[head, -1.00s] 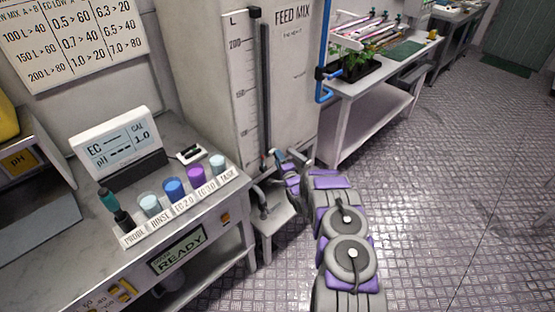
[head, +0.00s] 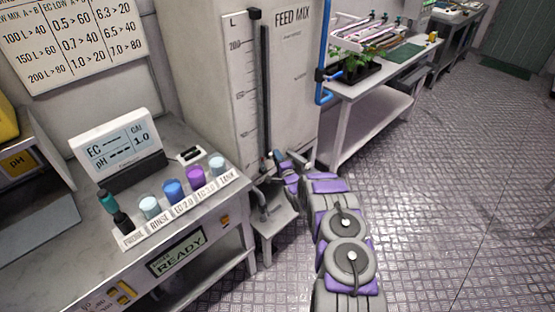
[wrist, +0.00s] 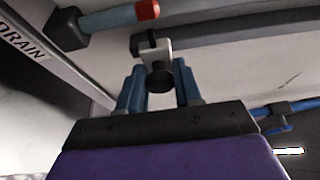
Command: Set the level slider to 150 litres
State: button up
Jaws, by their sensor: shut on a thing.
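The feed mix tank (head: 292,70) stands at the centre of the head view, with a litre scale (head: 240,100) on its front and 200 near the top. A dark vertical rail (head: 264,80) runs beside the scale. My gripper (head: 272,160) is at the rail's lower end, below the middle of the scale. In the wrist view my gripper's blue fingers (wrist: 158,82) are on either side of the slider's black knob (wrist: 159,80), shut on it. The slider's silver block (wrist: 156,50) sits on the rail (wrist: 225,32). The exact litre mark at the slider is too small to read.
A bar with a red end (wrist: 148,9) and a strip lettered DRAIN (wrist: 32,40) lie close to my gripper. The bench (head: 190,222) with labelled cups is left of the tank. A plant table (head: 385,92) is behind to the right. The floor (head: 440,190) at right is clear.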

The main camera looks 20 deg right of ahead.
jog(key=shift+f, duration=0.15)
grip_shut()
jog(key=shift+s, duration=0.1)
notch_tip(320, 180, up, 34)
jog(key=p, duration=1.7)
jog(key=o, duration=0.8)
grip_release()
jog(key=shift+c, duration=0.2)
jog(key=s, duration=1.7)
jog(key=shift+a+p, duration=0.3)
jog(key=shift+a, duration=0.05)
